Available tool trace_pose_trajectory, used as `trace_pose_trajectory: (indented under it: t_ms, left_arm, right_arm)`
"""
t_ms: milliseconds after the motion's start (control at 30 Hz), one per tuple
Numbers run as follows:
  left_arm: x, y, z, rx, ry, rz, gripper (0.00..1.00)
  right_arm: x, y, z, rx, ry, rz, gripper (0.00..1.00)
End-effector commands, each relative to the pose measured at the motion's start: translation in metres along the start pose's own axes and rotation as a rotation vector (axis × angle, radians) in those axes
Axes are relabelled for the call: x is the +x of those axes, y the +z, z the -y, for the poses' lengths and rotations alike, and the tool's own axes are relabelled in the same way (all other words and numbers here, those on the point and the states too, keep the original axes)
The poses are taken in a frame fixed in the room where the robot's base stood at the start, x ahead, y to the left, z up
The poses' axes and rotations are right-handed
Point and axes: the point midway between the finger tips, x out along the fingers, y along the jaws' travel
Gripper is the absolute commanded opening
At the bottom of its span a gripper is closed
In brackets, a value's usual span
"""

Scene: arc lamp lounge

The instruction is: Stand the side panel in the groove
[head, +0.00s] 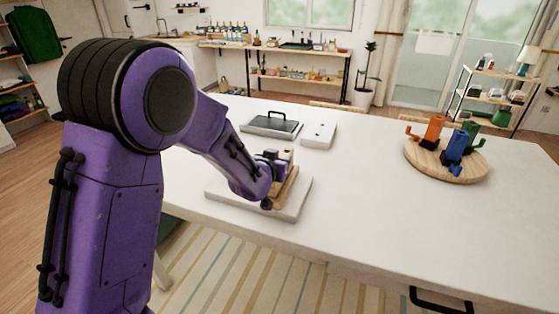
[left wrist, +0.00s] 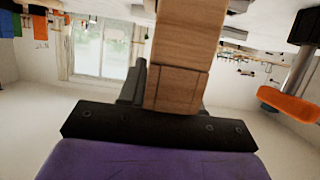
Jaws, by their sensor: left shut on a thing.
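The wooden side panel (head: 287,188) is light brown and shows beside my left wrist in the head view, over a pale slab-like base (head: 229,201) on the white table. In the left wrist view the panel (left wrist: 184,55) fills the upper middle. My left gripper (head: 272,166) is shut on the panel; its dark finger (left wrist: 131,82) shows at the panel's left side. My purple wrist covers part of the panel and base. I cannot make out the groove, or whether the panel touches the base. My right gripper is not in view.
A grey tray with a black handle (head: 270,125) and a white plate with small dark holes (head: 319,135) lie behind the base. A round wooden board (head: 420,166) at the right bears orange, blue and green pieces. The white table (head: 370,205) between is clear.

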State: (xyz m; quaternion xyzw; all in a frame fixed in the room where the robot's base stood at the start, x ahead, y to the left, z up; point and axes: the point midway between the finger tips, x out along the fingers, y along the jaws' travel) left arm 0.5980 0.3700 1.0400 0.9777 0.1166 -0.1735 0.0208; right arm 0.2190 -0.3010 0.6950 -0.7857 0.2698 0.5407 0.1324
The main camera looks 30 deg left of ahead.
Motion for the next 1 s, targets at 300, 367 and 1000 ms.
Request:
trace_pose_trajectory:
  t_ms: [300, 367, 1000]
  left_arm:
    - [0.001, 0.003, 0.0, 0.0, 0.0, -0.001, 0.63]
    - [0.001, 0.003, 0.0, 0.0, 0.0, -0.001, 0.63]
    - [-0.094, -0.004, 0.0, 0.004, -0.001, 0.001, 0.63]
  right_arm:
    - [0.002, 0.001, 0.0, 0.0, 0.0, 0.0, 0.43]
    - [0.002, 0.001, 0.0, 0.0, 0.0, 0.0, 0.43]
    - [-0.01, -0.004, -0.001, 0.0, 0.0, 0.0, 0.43]
